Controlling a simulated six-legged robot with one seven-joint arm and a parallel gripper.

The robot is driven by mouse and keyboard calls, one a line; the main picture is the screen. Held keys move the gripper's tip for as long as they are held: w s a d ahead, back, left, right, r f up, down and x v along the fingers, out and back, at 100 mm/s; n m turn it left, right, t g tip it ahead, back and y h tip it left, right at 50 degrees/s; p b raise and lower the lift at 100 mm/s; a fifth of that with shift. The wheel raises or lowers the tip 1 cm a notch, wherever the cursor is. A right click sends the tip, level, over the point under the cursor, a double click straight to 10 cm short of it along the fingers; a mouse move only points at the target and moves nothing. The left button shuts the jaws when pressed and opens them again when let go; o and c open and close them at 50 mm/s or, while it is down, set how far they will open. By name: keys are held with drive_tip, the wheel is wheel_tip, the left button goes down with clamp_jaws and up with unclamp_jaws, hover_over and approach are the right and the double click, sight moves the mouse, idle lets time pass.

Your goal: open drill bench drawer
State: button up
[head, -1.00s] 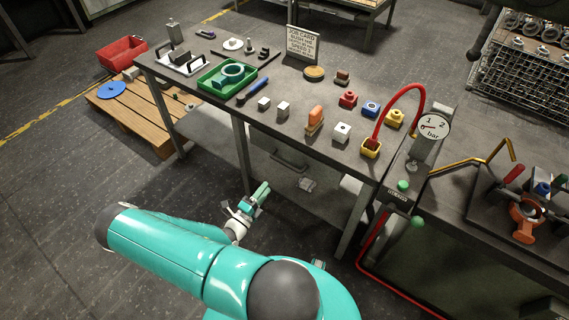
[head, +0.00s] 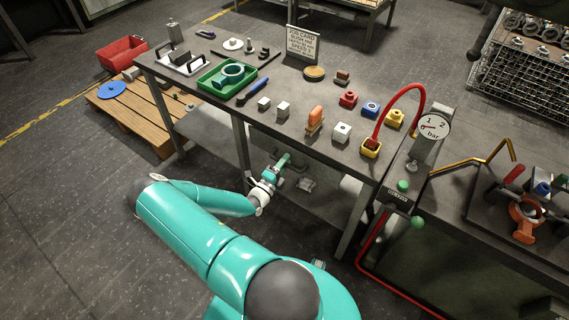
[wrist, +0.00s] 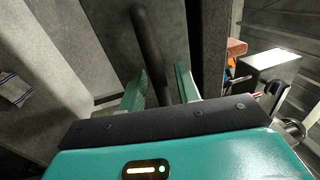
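The drawer (head: 262,142) is under the drill bench top, at the near side, with its grey front partly hidden by my gripper. In the wrist view the drawer front (wrist: 112,32) is a dark panel. A dark bar handle (wrist: 152,45) runs from the top middle down between my fingers. My gripper (wrist: 160,82) is open, one green finger on each side of the bar, with gaps showing. In the head view my gripper (head: 284,162) is at the drawer front and covers most of the handle. The drawer looks closed.
The bench top (head: 215,115) holds a green tray (head: 222,84), several small blocks and a job card (head: 302,43). A bench leg (head: 355,222) stands right of my gripper. A red hose (head: 380,235) hangs farther right.

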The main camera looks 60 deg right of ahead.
drive_tip(key=shift+c, duration=0.4)
clamp_jaws()
drive_tip(key=shift+a, duration=0.15)
drive_tip(key=r+v, duration=0.2)
drive_tip(key=v, duration=0.8)
drive_tip(key=r+v, duration=0.2)
drive_tip(key=v, duration=0.8)
drive_tip(key=shift+a, duration=0.65)
drive_tip(key=shift+w, duration=0.1)
drive_tip(key=shift+o, duration=0.4)
unclamp_jaws()
